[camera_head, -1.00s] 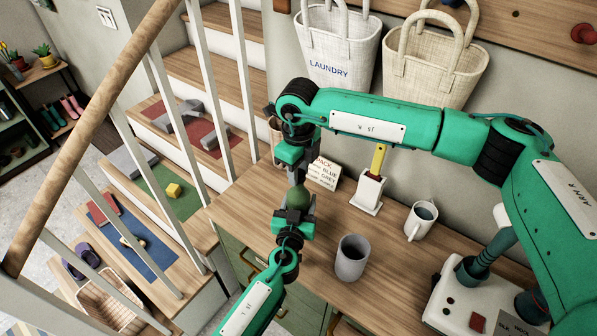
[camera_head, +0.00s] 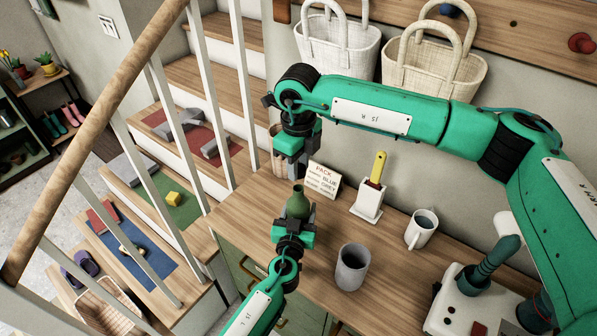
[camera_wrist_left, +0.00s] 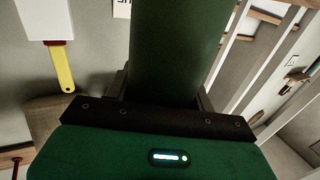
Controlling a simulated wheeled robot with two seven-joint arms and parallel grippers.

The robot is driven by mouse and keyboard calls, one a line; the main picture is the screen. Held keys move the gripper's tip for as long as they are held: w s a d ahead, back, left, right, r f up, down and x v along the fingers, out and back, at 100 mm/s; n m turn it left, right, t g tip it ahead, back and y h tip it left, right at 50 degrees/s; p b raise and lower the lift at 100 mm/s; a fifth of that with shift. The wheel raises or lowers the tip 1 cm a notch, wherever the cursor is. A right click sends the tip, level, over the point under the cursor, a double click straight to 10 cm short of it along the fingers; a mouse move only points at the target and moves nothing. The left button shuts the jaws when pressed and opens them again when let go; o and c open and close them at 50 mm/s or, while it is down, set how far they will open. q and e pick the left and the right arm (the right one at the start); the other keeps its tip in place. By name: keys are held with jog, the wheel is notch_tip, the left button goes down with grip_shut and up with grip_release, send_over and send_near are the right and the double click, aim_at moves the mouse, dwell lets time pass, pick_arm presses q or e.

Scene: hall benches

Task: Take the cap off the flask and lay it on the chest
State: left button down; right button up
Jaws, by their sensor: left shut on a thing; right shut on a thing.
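The green flask (camera_head: 297,205) stands upright in my left gripper (camera_head: 295,222), which is shut on it above the front of the wooden chest top (camera_head: 395,275). Its narrow neck shows bare at the top. In the left wrist view the flask body (camera_wrist_left: 180,50) fills the upper middle between the fingers. My right gripper (camera_head: 290,172) points down just above and slightly left of the flask neck, with a small gap. It is shut on the cap, which its own fingers hide from the head view.
On the chest stand a grey cup (camera_head: 352,267), a white mug (camera_head: 421,229), a white holder (camera_head: 369,203) with a yellow-handled tool, a sign card (camera_head: 323,180) and a white device (camera_head: 470,308). Stair railings (camera_head: 205,95) rise at left. Bare wood lies between the cup and holder.

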aim_at(298, 188)
pick_arm(q)
jog(key=shift+c, duration=2.2)
grip_release()
jog(key=shift+s+f, duration=0.1)
pick_arm(e)
jog(key=shift+f, duration=0.2)
notch_tip(298, 188, down, 3)
jog(key=b, duration=0.3)
jog(key=shift+f+b, duration=0.1)
jog(key=shift+b, duration=0.2)
pick_arm(q)
jog(key=s+a, duration=0.2)
jog(key=s, duration=0.9)
jog(key=shift+s+a, duration=0.15)
jog(key=shift+s, duration=0.15)
pick_arm(e)
jog(key=shift+f, duration=0.2)
